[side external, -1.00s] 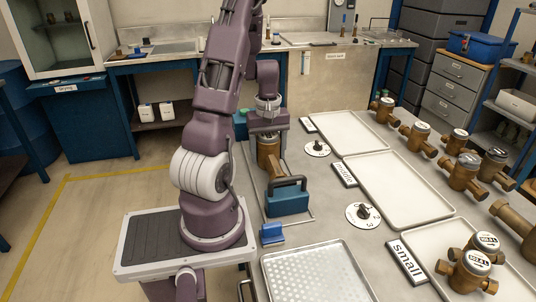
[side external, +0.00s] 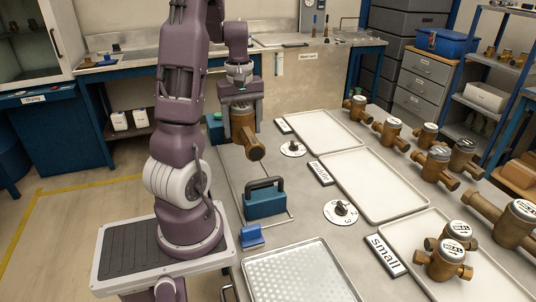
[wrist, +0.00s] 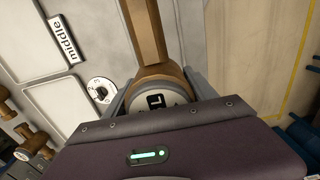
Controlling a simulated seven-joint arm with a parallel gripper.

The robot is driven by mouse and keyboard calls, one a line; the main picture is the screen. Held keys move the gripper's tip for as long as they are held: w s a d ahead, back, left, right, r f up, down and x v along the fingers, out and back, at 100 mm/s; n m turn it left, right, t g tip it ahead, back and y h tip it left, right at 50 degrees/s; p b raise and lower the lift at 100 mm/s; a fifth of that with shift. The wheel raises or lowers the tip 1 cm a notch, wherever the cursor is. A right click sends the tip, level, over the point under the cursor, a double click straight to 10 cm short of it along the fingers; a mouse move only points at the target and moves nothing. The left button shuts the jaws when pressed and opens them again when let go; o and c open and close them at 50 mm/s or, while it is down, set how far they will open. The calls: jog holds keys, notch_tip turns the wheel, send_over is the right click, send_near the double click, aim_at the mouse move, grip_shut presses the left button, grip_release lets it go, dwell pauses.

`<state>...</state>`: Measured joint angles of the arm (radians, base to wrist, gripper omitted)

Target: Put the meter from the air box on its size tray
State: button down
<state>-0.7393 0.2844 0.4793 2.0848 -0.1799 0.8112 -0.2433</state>
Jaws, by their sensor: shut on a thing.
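My gripper (side external: 242,106) is shut on a brass meter (side external: 249,143) and holds it upright at the far left of the bench, behind a blue box with a dark handle (side external: 265,202). One pipe end points toward the front right. In the wrist view the meter's round dial (wrist: 156,99) shows between the fingers, with its brass pipe running up the picture. The middle tray (side external: 375,188) is empty. The far tray (side external: 322,133) is empty; its label is too small to read. The small tray (side external: 424,285) holds two brass meters (side external: 446,262). I cannot tell which object is the air box.
Several brass meters (side external: 392,133) line the bench's right side. Round numbered dials (side external: 341,211) sit left of the trays. A perforated metal tray (side external: 300,275) and a small blue block (side external: 250,238) are at the front.

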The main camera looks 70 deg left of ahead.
jog(key=shift+w+r, duration=0.15)
jog(key=shift+r, duration=0.15)
jog(key=w+d+r+m, duration=0.2)
jog(key=w+d+m, duration=0.6)
jog(key=w, duration=0.4)
jog(key=w+d+f+m, duration=0.1)
jog(key=d+f+m, duration=0.2)
jog(key=d, duration=0.5)
jog(key=w+d+f+m, duration=0.2)
jog(key=d+f+m, duration=0.1)
jog(key=d, duration=0.5)
jog(key=w+d+f+m, duration=0.1)
jog(key=d+f+m, duration=0.2)
jog(key=d, duration=0.6)
jog(key=shift+w+d+m, duration=0.1)
jog(key=shift+w+m, duration=0.3)
jog(key=shift+m, duration=0.1)
jog(key=shift+d+f, duration=0.1)
jog(key=shift+d, duration=0.1)
jog(key=s+d+r, duration=0.2)
jog(key=s+r, duration=0.1)
jog(key=r, duration=0.3)
send_over(348, 251)
notch_tip(348, 251, down, 9)
jog(key=shift+f, duration=0.15)
jog(key=shift+f, duration=0.1)
